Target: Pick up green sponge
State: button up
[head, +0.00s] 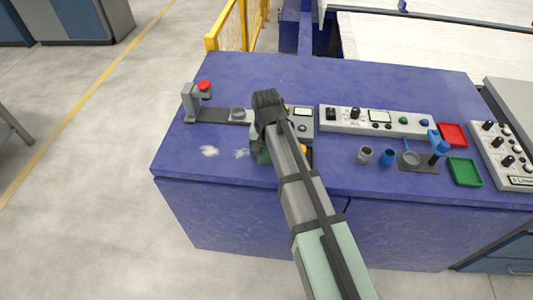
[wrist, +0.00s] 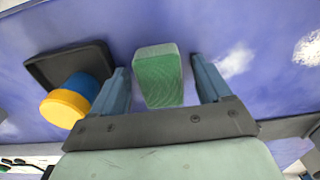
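The green sponge (wrist: 159,76) is a block seen in the wrist view, between the two fingers of my gripper (wrist: 160,64). The fingers are spread, with a visible gap on each side of the sponge. Whether the sponge rests on the table or how far it reaches between the fingers is hard to tell. In the head view my arm hides most of this spot; a small dark green patch (head: 264,157) beside the arm may be the sponge. My gripper is over the front part of the blue table, its fingers mostly hidden there.
A black tray (wrist: 50,65) with a blue and yellow cylinder (wrist: 74,100) stands close left of the fingers in the wrist view. White patches (head: 208,151) lie on the blue table (head: 330,80). A control panel (head: 345,122), cups and red and green trays stand to the right.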

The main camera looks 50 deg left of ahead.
aim_at(266, 151)
jog(key=c, duration=1)
jog(key=shift+r, duration=0.1)
notch_tip(266, 151, up, 10)
jog(key=shift+f, duration=0.1)
